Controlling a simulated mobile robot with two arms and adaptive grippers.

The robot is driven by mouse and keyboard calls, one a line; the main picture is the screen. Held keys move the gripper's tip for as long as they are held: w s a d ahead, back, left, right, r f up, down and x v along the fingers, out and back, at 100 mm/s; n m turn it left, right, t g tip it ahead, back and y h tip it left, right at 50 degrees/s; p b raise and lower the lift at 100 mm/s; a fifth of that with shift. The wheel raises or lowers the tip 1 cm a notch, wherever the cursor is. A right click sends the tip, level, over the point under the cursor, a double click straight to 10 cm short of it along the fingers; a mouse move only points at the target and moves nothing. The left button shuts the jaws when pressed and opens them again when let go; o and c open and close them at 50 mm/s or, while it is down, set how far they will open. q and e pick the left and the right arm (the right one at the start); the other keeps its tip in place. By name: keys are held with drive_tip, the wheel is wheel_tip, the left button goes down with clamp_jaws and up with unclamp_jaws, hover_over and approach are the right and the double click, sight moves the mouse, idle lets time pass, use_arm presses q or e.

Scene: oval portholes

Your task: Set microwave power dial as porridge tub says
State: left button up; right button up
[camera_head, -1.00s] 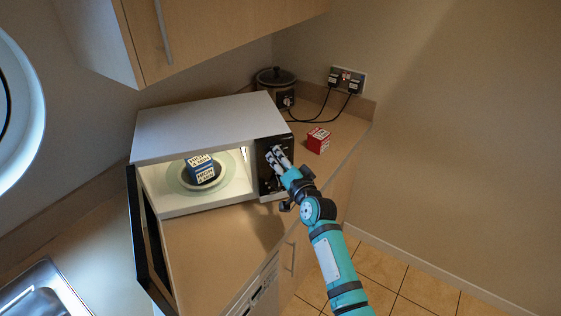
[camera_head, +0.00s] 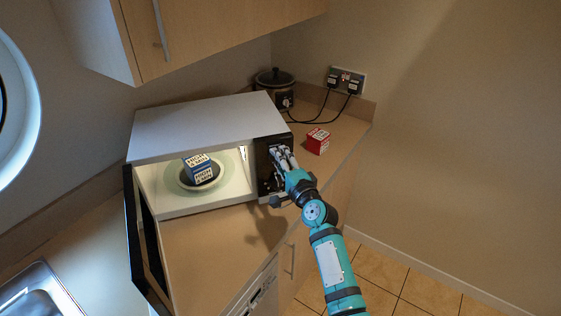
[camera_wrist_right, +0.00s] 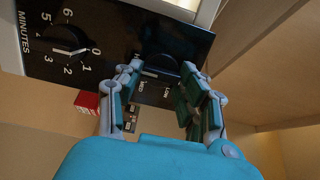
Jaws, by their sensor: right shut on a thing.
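The white microwave (camera_head: 190,128) stands on the counter, its door (camera_head: 146,240) swung open. Its black control panel (camera_head: 262,152) is at the right. In the right wrist view, my right gripper (camera_wrist_right: 163,70) is shut on the dark power dial (camera_wrist_right: 160,60), a finger on each side; LOW and MED marks show beside it. The dial's pointer is not clear. A blue and white tub (camera_head: 201,172) sits on a plate inside the microwave. My left gripper is out of view.
A minutes dial (camera_wrist_right: 68,46) sits beside the power dial on the panel. A dark slow cooker (camera_head: 275,82) stands behind, with cables to the wall sockets (camera_head: 346,81). A cupboard (camera_head: 220,35) hangs above. A sink (camera_head: 40,292) is at lower left.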

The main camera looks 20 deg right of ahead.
drive_tip(key=shift+a+f, duration=0.1)
drive_tip(key=shift+f, duration=0.1)
drive_tip(key=o, duration=1.2)
drive_tip(key=shift+c, duration=0.2)
drive_tip(key=shift+r, duration=0.15)
drive_tip(key=s+d, duration=0.1)
drive_tip(key=s, duration=1.1)
drive_tip(key=shift+d, duration=0.25)
